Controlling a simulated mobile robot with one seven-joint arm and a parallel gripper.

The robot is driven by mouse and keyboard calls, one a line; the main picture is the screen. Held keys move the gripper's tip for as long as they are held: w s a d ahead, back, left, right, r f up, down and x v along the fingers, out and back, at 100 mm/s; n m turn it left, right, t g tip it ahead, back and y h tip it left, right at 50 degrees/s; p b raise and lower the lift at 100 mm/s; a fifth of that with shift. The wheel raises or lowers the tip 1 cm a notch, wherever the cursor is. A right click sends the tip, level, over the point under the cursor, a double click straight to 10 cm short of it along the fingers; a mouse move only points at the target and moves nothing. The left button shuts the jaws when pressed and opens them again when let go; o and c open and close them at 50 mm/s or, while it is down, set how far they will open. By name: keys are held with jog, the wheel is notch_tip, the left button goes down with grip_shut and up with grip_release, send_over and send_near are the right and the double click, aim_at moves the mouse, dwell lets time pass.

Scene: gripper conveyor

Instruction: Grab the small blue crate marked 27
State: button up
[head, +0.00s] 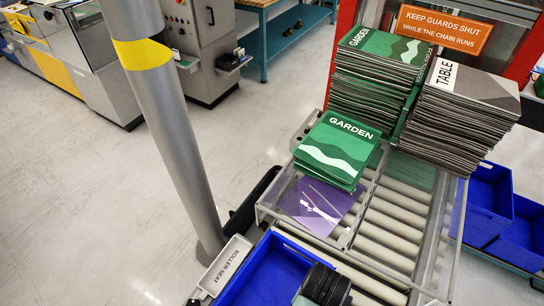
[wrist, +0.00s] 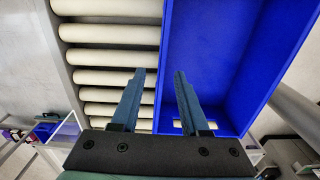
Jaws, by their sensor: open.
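A blue crate (head: 262,272) is at the bottom of the head view, beside the roller bed; no number 27 shows on it. In the wrist view the same kind of open blue crate (wrist: 235,45) fills the upper right, looking empty inside. My gripper (wrist: 160,72) is open and holds nothing. Its left finger is over the rollers and its right finger over the crate's inside, with the crate's left wall between them in the picture. I cannot tell whether the fingers reach down past the rim. In the head view the fingers are hidden.
Rollers (wrist: 108,55) run left of the crate. A ROLLER SEAT label (head: 225,264) is beside it. More blue bins (head: 488,200) are at right. Floor is open at left.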

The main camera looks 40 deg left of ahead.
jog(key=f, duration=0.4)
jog(key=shift+s, duration=0.2)
jog(key=shift+w+a+f+p, duration=0.15)
jog(key=shift+f+p, duration=0.1)
jog(key=shift+f, duration=1.25)
jog(key=shift+w+a+f+p, duration=0.1)
jog(key=shift+w+f+p, duration=0.1)
jog(key=shift+f, duration=1.25)
grip_shut()
